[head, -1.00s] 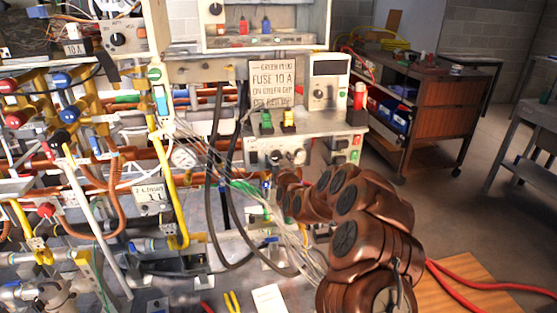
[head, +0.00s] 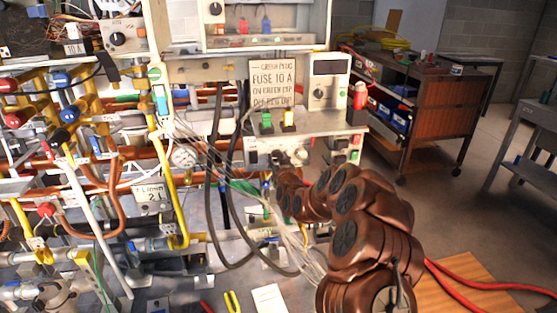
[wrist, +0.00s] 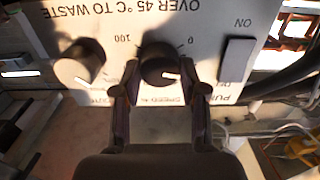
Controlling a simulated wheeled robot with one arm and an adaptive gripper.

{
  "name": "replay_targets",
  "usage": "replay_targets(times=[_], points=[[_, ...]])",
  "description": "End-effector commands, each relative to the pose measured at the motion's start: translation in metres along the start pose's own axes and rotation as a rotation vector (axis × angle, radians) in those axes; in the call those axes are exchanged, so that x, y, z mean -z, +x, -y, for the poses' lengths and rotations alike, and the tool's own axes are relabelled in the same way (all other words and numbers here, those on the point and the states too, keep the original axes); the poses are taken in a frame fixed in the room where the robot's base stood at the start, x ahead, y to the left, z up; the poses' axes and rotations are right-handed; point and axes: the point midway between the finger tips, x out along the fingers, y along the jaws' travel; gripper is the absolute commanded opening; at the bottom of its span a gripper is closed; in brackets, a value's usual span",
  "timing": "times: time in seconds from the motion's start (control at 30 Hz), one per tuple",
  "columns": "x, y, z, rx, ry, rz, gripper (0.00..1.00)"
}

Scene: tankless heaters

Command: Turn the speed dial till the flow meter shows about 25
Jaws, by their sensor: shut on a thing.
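The speed dial (wrist: 160,62) is a black round knob with a white pointer mark, on a pale panel with 0 and 100 printed around it. In the wrist view the panel lettering is upside down. My gripper (wrist: 160,82) is shut on the dial, with a finger on either side. In the head view my arm reaches the control box (head: 320,146) from below right, and the fingertips are too small to make out. The flow meter (head: 150,193) is a small white display among the pipes. It appears to read 21; a decimal point cannot be made out clearly.
A pale knob (wrist: 79,64) sits beside the dial, and a rocker switch (wrist: 236,63) is on its other side. Black hoses (head: 210,200) and loose wires hang left of my arm. Pipes fill the left. A brown cabinet (head: 430,120) stands behind right.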

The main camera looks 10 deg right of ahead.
Motion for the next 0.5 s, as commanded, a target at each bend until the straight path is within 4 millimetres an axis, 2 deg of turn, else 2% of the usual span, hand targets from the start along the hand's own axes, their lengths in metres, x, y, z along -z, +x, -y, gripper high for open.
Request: replay_targets(times=[0.27, 0.5], points=[[-0.0032, 0.0000, -0.0002, 0.000, 0.076, -0.001, 0.08], [-0.0066, 0.0001, -0.0008, 0.000, 0.250, -0.003, 0.08]])
